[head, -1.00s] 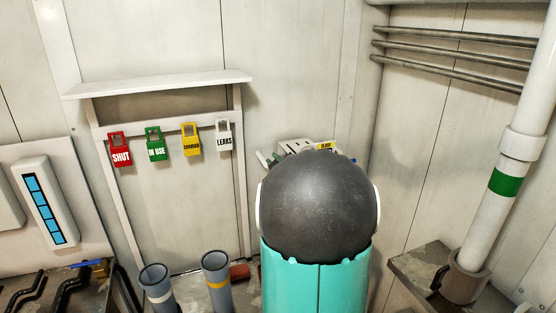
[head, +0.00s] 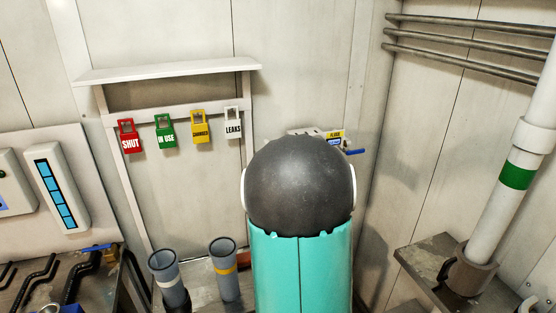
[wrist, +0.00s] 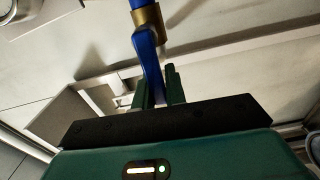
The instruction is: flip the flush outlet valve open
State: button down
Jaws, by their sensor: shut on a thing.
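The flush outlet valve shows in the wrist view as a blue lever (wrist: 150,62) with a brass-coloured fitting (wrist: 147,17) at its upper end. My gripper (wrist: 161,88) has its two green fingers on either side of the lever's lower end and is shut on it. My arm hides the gripper and most of the valve there.
Red, green, yellow and white tags (head: 200,127) hang on a rail under a shelf (head: 165,71). Two grey tubes (head: 223,270) stand below. Another blue-handled valve (head: 97,247) is at the lower left. A white pipe with a green band (head: 517,176) stands at the right.

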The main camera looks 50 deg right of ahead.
jog(key=shift+s+f+n, duration=0.1)
jog(key=shift+f+n, duration=0.1)
jog(key=shift+n, duration=0.1)
jog(key=c, duration=1.7)
grip_release()
jog(key=v, duration=1.3)
jog(key=shift+s+a, duration=0.2)
jog(key=shift+s, duration=0.1)
